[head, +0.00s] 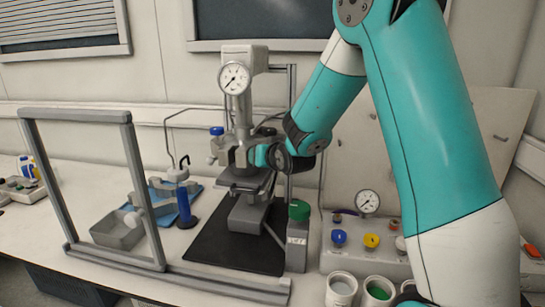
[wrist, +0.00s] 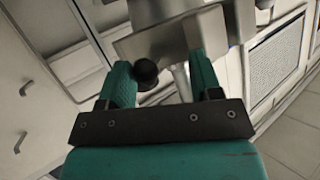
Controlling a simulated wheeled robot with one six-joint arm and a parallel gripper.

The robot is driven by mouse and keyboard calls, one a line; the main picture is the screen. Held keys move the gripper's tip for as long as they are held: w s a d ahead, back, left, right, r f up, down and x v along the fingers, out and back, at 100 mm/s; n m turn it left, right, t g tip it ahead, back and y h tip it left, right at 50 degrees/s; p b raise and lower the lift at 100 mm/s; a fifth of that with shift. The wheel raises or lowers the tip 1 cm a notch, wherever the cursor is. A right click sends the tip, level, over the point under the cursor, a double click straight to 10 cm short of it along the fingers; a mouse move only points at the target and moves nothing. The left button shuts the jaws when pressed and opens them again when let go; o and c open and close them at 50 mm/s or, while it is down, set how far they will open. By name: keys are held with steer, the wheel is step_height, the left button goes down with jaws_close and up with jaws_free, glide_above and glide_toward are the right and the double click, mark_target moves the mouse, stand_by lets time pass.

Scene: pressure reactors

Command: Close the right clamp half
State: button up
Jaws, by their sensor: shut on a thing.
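The pressure reactor stands at the back of the bench, with a round gauge (head: 234,78) on top and a grey metal clamp area (head: 245,180) below its head. My gripper (head: 262,155) reaches in from the right and is at the right side of the reactor, at the right clamp half. In the wrist view the teal fingers (wrist: 158,68) are apart, with a black ball knob (wrist: 146,72) and part of a grey metal plate (wrist: 170,33) at them. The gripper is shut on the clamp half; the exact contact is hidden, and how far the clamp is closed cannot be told.
A grey frame (head: 135,185) stands at the front left. A panel with coloured knobs (head: 371,241) and a gauge is at the right. A blue cylinder (head: 184,208) stands left.

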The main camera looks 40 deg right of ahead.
steer(key=b+v, duration=0.6)
steer(key=v, duration=1.1)
steer(key=shift+s+a+r, duration=0.1)
steer(key=s+a+f+n+g+y, duration=0.2)
steer(key=a+f+g+y, duration=0.1)
steer(key=a, duration=0.3)
steer(key=s+a+f+n+g+y, duration=0.2)
steer(key=a+f+n, duration=0.1)
steer(key=a, duration=0.3)
steer(key=s+a+f+n+g+y, duration=0.1)
steer(key=s+a+n+g, duration=0.2)
steer(key=s, duration=0.4)
steer(key=s+a+f+n+g, duration=0.2)
steer(key=s+a+n+g, duration=0.1)
steer(key=s+a+g, duration=0.2)
steer(key=shift+s+a+f+n+y, duration=0.4)
steer(key=shift+s+a, duration=0.2)
steer(key=shift+s, duration=0.55)
